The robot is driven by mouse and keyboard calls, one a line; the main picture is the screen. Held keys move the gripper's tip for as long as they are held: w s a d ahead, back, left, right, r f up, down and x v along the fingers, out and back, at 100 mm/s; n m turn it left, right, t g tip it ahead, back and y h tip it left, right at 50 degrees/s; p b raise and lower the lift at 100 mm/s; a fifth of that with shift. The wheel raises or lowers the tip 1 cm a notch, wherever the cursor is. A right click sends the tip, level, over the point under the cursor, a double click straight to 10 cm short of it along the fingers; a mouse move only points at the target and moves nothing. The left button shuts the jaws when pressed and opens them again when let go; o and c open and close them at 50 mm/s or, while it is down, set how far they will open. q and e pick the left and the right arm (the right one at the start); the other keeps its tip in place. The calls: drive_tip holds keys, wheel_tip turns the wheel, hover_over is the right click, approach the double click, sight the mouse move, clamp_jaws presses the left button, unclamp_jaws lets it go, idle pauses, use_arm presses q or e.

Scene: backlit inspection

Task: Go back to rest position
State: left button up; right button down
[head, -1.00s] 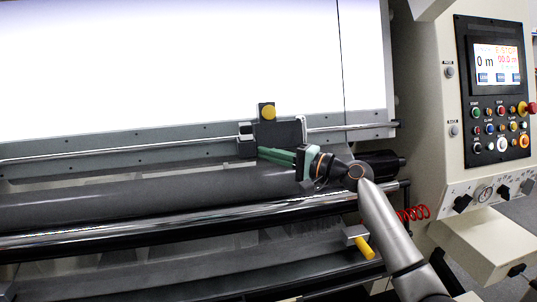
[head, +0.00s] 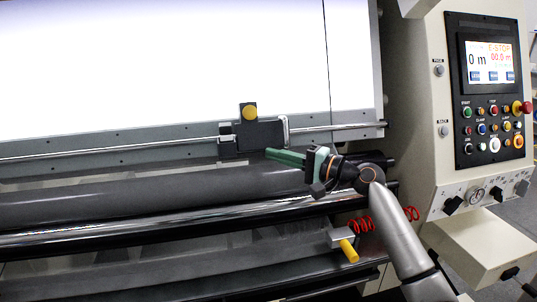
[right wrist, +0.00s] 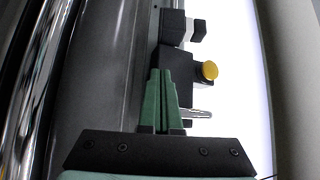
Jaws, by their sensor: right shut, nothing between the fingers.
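My right gripper (head: 268,153) comes in from the lower right in the head view. Its green fingers are shut with nothing between them and point left, just below a black sliding carriage (head: 262,138) with a yellow knob (head: 249,111). In the right wrist view the closed fingers (right wrist: 160,75) point up the picture, with the carriage (right wrist: 177,62) and its yellow knob (right wrist: 209,70) beyond and to the right. I cannot tell whether the fingertips touch the carriage; they appear apart from it. My left gripper is not in view.
A bright backlit panel (head: 150,65) stands behind a chrome rail (head: 100,150). A dark roller (head: 130,197) and a chrome bar (head: 130,226) run below. A yellow-handled lever (head: 348,250) and red coiled hose (head: 361,224) are near my forearm. A control panel (head: 490,95) stands at right.

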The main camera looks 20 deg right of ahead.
drive_tip(key=b+v, duration=0.1)
drive_tip(key=v, duration=0.6)
drive_tip(key=s+a+f+n+g+h, duration=0.25)
drive_tip(key=s+f, duration=0.25)
drive_tip(key=f, duration=0.4)
drive_tip(key=s+a+f+n+g+h, duration=0.1)
drive_tip(key=s+a+f+n+g, duration=0.15)
drive_tip(key=s+f, duration=0.45)
drive_tip(key=s+a+f+n+g+h, duration=0.1)
drive_tip(key=s+a+f+n+h, duration=0.2)
drive_tip(key=f, duration=0.9)
drive_tip(key=s+d+f+n+g+h, duration=0.2)
drive_tip(key=s+f+h, duration=0.15)
drive_tip(key=s, duration=0.75)
drive_tip(key=s+d+f+n+g+h, duration=0.15)
drive_tip(key=s+f, duration=0.25)
drive_tip(key=s, duration=0.6)
drive_tip(key=w+a+f+t+y, duration=0.1)
drive_tip(key=w+a+f+t, duration=0.1)
drive_tip(key=f, duration=0.2)
drive_tip(key=w+a+f+t+y+p, duration=0.1)
drive_tip(key=w+a+f+t, duration=0.1)
drive_tip(key=f, duration=0.3)
drive_tip(key=shift+w+a+f+t, duration=0.2)
drive_tip(key=shift+w+a+t, duration=0.1)
drive_tip(key=shift+a+t, duration=0.25)
